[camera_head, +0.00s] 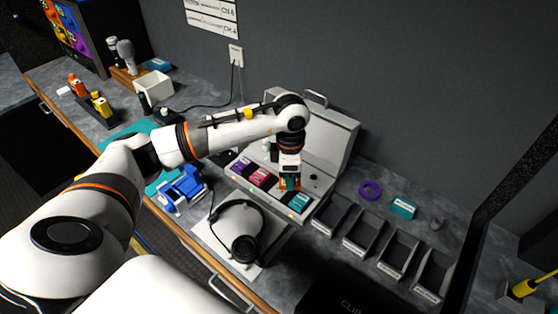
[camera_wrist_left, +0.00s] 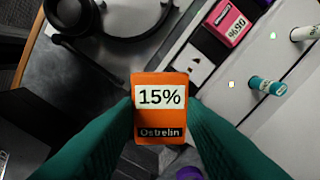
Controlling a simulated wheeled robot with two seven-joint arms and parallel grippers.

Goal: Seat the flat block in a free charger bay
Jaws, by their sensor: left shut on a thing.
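My left gripper (camera_head: 290,182) is shut on an orange flat block (camera_wrist_left: 159,112), marked "15%" and "Ostrelin". Its teal fingers clasp the block's sides in the wrist view. The gripper hangs over the charger (camera_head: 233,178), a pale case with a raised lid. A purple block (camera_head: 242,165) and a pink block (camera_head: 259,178) sit in bays; the pink one (camera_wrist_left: 227,22) reads "95%". An empty bay (camera_wrist_left: 201,68) shows beside the pink block, with the held block just off it. My right gripper is out of view.
Headphones (camera_head: 237,233) lie on a pale mat in front of the charger. A blue device (camera_head: 181,188) stands left. Several dark bins (camera_head: 366,237) line the right side, with a purple ring (camera_head: 370,190) and teal box (camera_head: 403,208) behind. The raised lid (camera_head: 331,137) stands behind the gripper.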

